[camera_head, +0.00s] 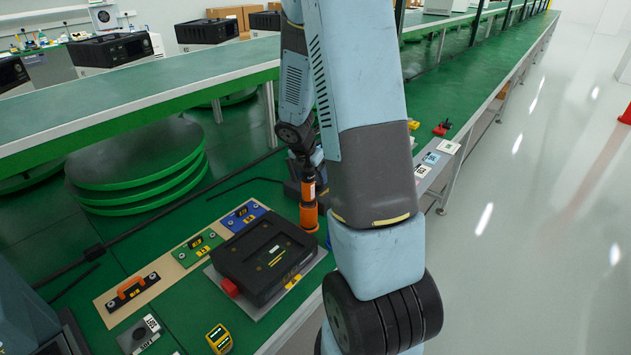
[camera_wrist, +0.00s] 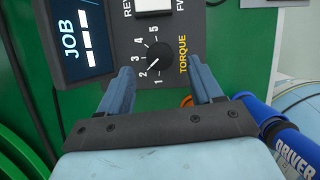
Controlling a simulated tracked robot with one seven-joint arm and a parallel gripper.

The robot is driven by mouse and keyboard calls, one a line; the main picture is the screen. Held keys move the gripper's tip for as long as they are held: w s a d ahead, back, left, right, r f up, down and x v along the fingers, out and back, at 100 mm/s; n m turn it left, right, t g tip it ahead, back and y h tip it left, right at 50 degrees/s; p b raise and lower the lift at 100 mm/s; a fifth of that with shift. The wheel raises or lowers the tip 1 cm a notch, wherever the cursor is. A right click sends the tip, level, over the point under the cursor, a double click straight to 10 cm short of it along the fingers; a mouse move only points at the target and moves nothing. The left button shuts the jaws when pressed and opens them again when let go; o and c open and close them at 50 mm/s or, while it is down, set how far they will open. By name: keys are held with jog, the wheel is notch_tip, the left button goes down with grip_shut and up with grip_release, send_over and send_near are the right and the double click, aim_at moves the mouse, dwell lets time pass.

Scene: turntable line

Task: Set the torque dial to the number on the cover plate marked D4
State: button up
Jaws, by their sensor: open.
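The torque dial (camera_wrist: 153,60) is a black knob on a dark panel in the wrist view, with numbers 1 to 5 around its left side. Its white mark appears to point near 2. My gripper (camera_wrist: 160,72) is open, its two blue-grey fingers below and to either side of the dial; nothing is between them. I cannot tell how far the fingertips are from the panel. In the head view, my arm hides most of the gripper. A black cover (camera_head: 262,262) with yellow markings lies at front left; its small lettering is unreadable, and I see no legible D4.
A JOB display (camera_wrist: 84,38) is left of the dial, and a white switch (camera_wrist: 152,6) above it. A blue driver (camera_wrist: 290,145) is at lower right. In the head view, an orange tool (camera_head: 308,208) stands beside my arm. Small plates (camera_head: 197,249) lie left of the cover.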

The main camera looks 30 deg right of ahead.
aim_at(317, 182)
jog(key=shift+x, duration=2.1)
